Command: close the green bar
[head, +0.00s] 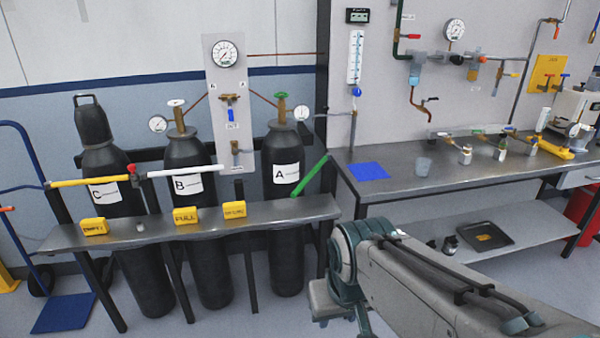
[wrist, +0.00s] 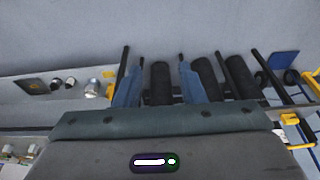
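The green bar (head: 312,175) stands tilted up and to the right in the head view. Its lower end is at the right part of the grey rail in front of cylinder A (head: 283,178), so it does not lie across that cylinder. The bar is not clearly visible in the wrist view. My gripper (wrist: 159,85) shows two blue fingers spread apart, with nothing held between them. Dark cylinders and posts show beyond the fingers. In the head view my arm's end is low, right of the rail and below the bar; the fingers cannot be made out there.
A white bar (head: 182,171) lies level before cylinder B (head: 187,210), and a yellow bar (head: 85,182) before cylinder C (head: 128,220). Yellow tags stand on the rail (head: 270,212). The workbench (head: 400,190) is close on the right, with a blue mat (head: 368,170).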

